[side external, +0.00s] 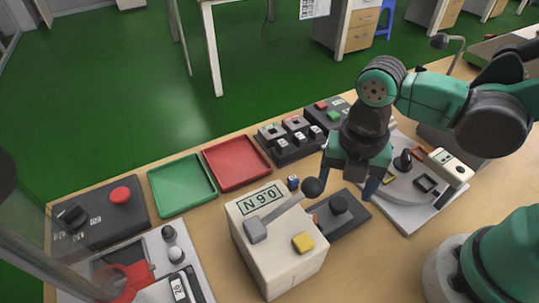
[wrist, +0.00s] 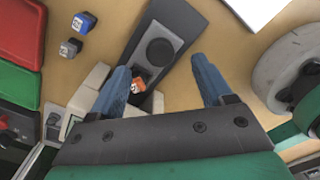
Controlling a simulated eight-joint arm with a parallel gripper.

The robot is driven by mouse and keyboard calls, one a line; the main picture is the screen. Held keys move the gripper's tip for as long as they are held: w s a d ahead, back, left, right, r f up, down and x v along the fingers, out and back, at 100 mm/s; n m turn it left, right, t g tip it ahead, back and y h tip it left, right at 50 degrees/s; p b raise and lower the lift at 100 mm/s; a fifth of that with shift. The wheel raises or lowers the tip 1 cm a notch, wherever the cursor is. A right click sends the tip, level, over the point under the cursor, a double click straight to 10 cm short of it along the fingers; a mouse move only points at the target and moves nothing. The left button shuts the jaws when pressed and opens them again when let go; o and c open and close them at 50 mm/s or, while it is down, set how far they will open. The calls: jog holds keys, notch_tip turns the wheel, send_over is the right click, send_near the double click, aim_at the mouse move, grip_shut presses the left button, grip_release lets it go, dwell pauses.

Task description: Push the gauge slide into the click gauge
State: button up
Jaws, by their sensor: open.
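A cream box with a display (side external: 262,200), which I take for the click gauge, stands at the front centre. It has a grey lever with a dark ball and a yellow button (side external: 303,242). Beside it lies a dark grey plate (side external: 352,222) with a round black knob (side external: 339,204), likely the gauge slide; the knob also shows in the wrist view (wrist: 160,52). My gripper (side external: 346,189) is open and empty above the plate. In the wrist view its blue fingers (wrist: 160,63) stand on either side of the plate, apart from the knob.
A small orange cube (wrist: 138,86) shows near the left finger. A green tray (side external: 182,187) and red tray (side external: 237,162) lie behind. A white-based fixture (side external: 413,215) stands right of the plate. A black switch block (side external: 290,137) stands behind.

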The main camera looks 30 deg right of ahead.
aim_at(339, 202)
jog(key=shift+r, duration=1.05)
jog(key=shift+w+d+f+g+y, duration=0.2)
jog(key=shift+w+d+g+y, duration=0.55)
jog(key=shift+g, duration=0.25)
jog(key=shift+w+d+g+y, duration=0.25)
jog(key=shift+g+y, duration=0.35)
jog(key=shift+y, duration=0.25)
jog(key=shift+x, duration=2.8)
grip_shut()
